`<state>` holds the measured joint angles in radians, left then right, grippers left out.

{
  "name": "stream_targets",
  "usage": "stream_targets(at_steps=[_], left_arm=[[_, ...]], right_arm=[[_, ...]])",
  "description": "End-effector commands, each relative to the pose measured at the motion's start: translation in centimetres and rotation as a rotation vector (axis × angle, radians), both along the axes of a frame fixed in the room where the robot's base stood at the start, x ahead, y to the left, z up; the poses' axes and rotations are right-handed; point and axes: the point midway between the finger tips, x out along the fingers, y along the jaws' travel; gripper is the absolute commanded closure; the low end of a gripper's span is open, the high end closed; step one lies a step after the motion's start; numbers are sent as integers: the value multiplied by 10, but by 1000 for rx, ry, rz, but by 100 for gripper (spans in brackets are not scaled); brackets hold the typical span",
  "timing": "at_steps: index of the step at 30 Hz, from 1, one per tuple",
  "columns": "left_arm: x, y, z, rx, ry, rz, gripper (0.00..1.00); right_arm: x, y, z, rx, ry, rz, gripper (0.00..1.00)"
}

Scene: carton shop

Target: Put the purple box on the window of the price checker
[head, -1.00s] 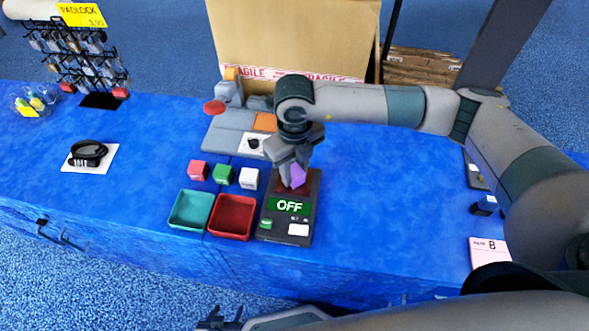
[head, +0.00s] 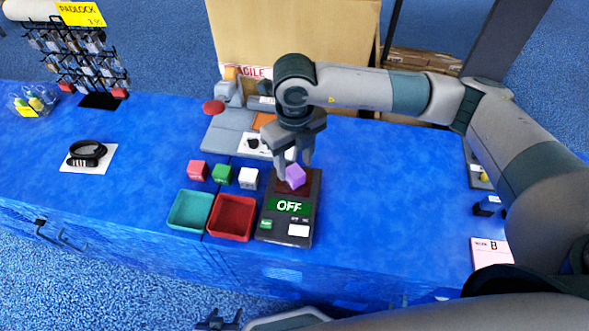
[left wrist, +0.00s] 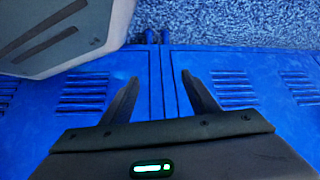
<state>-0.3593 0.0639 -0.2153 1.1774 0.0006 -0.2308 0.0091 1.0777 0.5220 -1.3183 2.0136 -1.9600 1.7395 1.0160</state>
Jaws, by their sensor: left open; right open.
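The purple box (head: 295,176) rests on the dark red window (head: 284,187) of the price checker (head: 273,225), a dark device whose green display reads OFF. My right gripper (head: 294,167) is just above the purple box, fingers apart, not closed on it. My left gripper (head: 219,320) is low at the bottom edge of the head view, in front of the counter. In the left wrist view my left gripper (left wrist: 160,97) has its fingers spread with nothing between them, facing blue cabinet doors.
A red box (head: 198,170), a green box (head: 223,173) and a white box (head: 248,178) stand left of the checker. A teal tray (head: 171,222) and a red tray (head: 209,234) are in front of them.

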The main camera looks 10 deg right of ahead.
Motion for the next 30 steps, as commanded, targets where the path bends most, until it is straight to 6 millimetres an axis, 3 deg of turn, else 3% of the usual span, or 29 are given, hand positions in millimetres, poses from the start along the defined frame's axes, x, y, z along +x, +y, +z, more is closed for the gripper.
stream_targets(at_steps=[6,13,19,30], left_arm=[[-7,10,-10,19,54,7,46],[-13,17,-15,32,97,12,46],[-15,19,-15,36,110,14,46],[-15,19,-15,36,111,15,46]], right_arm=[[1,0,40,1,-5,2,52],[0,0,72,1,-2,1,52],[0,0,82,0,0,2,52],[0,0,83,0,0,1,52]])
